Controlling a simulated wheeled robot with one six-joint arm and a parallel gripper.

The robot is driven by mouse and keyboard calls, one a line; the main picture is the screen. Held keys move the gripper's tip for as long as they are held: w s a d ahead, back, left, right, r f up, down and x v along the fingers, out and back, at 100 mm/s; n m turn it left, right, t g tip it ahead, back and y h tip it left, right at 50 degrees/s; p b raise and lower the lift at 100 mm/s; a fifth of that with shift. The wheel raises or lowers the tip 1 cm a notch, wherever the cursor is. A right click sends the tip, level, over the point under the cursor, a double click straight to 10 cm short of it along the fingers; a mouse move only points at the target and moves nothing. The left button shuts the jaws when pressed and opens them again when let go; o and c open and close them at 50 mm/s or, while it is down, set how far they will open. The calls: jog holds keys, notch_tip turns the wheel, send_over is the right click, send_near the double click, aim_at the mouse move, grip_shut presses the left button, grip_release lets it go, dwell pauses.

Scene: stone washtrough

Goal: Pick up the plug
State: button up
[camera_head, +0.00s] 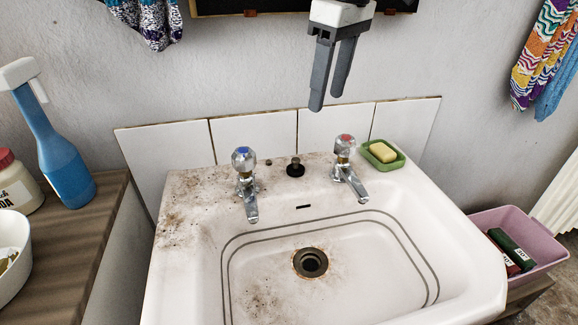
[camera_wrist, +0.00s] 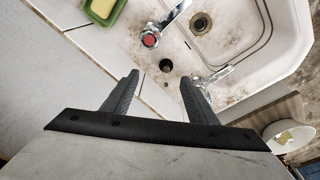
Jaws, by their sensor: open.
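The plug (camera_head: 295,167) is a small dark stopper with a short upright stem. It sits on the dirty back ledge of the white basin (camera_head: 460,240), between the two taps. In the wrist view the plug (camera_wrist: 166,66) shows as a dark round spot ahead of my fingers, nearer the red-topped tap. My gripper (camera_head: 328,100) hangs above and behind the ledge, in front of the wall, with its fingers pointing down. In the wrist view my gripper (camera_wrist: 160,78) is open and empty. The plug is apart from the fingers.
The blue-topped tap (camera_head: 245,180) and red-topped tap (camera_head: 346,165) flank the plug. A green soap dish (camera_head: 383,160) holds yellow soap at right. White tiles (camera_head: 255,138) stand behind the ledge. A blue spray bottle (camera_head: 55,150) stands at left; a pink tub (camera_head: 535,250) is at right.

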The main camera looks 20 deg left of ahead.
aim_at(296, 159)
jog(key=shift+n, duration=0.5)
jog(key=a+f, duration=0.2)
jog(key=f, duration=0.3)
jog(key=a+f, duration=0.1)
jog(key=f, duration=0.5)
jog(key=a+f, duration=0.2)
jog(key=f, duration=0.3)
jog(key=shift+s+a+f, duration=0.2)
jog(key=shift+a+f, duration=0.1)
jog(key=shift+a, duration=0.05)
jog(key=c, duration=1.2)
